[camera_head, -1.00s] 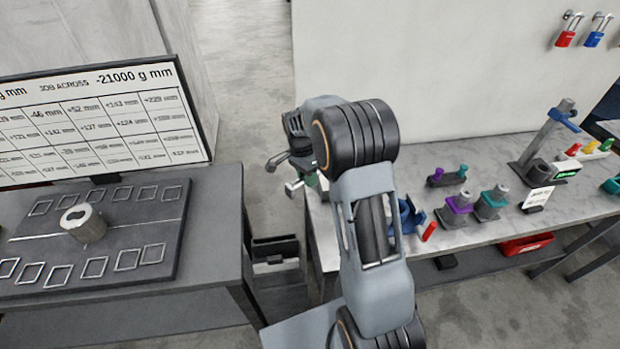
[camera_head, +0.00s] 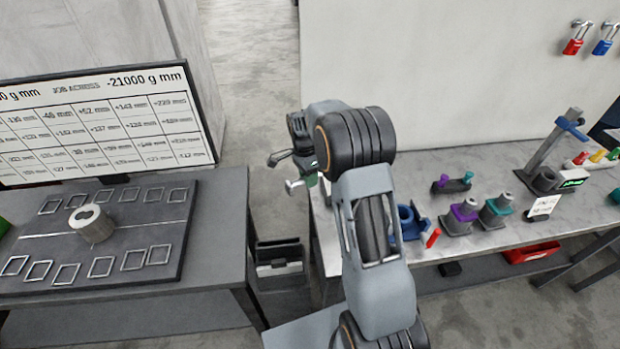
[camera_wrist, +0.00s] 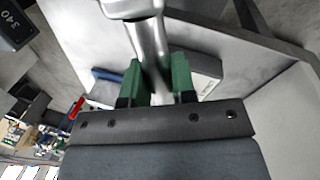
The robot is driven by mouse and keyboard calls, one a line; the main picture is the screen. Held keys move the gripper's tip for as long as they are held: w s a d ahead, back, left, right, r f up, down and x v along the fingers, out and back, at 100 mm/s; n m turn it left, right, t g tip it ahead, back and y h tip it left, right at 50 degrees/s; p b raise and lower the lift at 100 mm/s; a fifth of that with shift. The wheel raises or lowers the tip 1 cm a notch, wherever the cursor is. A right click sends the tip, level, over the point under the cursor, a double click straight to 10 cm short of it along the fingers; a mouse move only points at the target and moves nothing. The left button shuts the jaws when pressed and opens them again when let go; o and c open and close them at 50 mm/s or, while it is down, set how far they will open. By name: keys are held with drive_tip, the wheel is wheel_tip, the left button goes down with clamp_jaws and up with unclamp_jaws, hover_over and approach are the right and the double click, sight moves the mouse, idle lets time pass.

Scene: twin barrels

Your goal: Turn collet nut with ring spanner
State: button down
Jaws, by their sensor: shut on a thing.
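My gripper (camera_wrist: 158,70) has green fingers shut on a shiny metal shafted piece (camera_wrist: 148,38) with a pale, wider end. In the head view the gripper is partly hidden behind my arm, and the held piece (camera_head: 293,186) sticks out to its left, above the gap between the benches. I cannot tell whether it is a spanner. On the right bench stand a purple-collared tool holder (camera_head: 462,214) and a teal-collared one (camera_head: 496,208), apart from the gripper. Which part is the collet nut is unclear. A blue ring-shaped fixture (camera_head: 407,216) is partly hidden by my arm.
A grey post with a blue part (camera_head: 571,128) stands at the right bench's back. A dark bin (camera_head: 281,262) stands between the benches. A pale panel rises behind the right bench.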

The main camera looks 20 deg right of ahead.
drive_tip(key=shift+w+m+p, duration=0.45)
drive_tip(key=shift+w+m, duration=0.55)
drive_tip(key=shift+w, duration=0.1)
drive_tip(key=shift+w+d+m+y+p, duration=0.1)
drive_tip(key=shift+w+m+y+p, duration=0.35)
drive_tip(key=shift+w+m, duration=0.6)
drive_tip(key=shift+s+n, duration=0.35)
drive_tip(key=shift+n, duration=0.1)
drive_tip(key=shift+r, duration=0.2)
drive_tip(key=s+p+v, duration=0.1)
drive_tip(key=p+v, duration=0.4)
drive_tip(key=v, duration=0.1)
drive_tip(key=shift+a+r, duration=0.25)
drive_tip(key=shift+r, duration=0.15)
idle(0.6)
